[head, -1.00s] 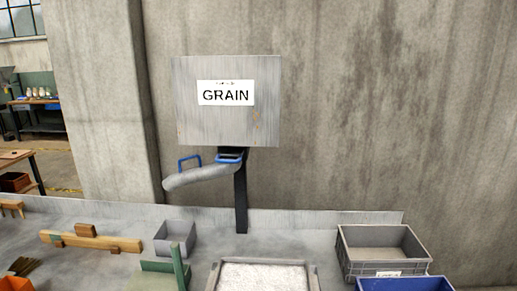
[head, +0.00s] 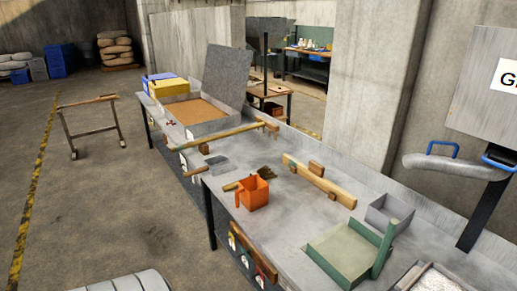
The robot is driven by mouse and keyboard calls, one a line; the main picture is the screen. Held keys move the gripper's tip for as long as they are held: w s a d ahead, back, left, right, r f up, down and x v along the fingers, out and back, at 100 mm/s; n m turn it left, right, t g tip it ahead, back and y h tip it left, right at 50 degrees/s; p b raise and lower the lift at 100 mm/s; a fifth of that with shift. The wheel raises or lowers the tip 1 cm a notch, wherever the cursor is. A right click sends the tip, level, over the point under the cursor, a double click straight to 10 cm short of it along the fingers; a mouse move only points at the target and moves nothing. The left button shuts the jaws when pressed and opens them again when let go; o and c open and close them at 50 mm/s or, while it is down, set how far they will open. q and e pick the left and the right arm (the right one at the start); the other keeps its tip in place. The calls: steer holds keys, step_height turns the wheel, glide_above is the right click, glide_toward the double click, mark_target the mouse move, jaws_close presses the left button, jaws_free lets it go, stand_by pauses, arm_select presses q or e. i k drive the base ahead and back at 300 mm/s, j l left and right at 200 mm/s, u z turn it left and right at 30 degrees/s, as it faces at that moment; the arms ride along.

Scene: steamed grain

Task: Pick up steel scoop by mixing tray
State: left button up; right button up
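A small grey metal tool with a handle (head: 217,164), which looks like the steel scoop, lies on the workbench near its front edge. It is just in front of a long wooden bar. Behind that bar, at the bench's far end, stands a wide grey tray (head: 222,124) with a flat brown fill, which may be the mixing tray. A grey panel (head: 228,75) stands upright behind it. Neither of my grippers is in view.
An orange box-shaped scoop (head: 253,194) and a brush (head: 264,172) are mid-bench. A green tray (head: 345,254), a grey bin (head: 389,214) and the grain chute (head: 455,164) are at the right. A wooden trestle (head: 88,125) stands left. The floor between is clear.

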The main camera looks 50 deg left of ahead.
mark_target(218, 165)
steer(key=u, duration=2.2)
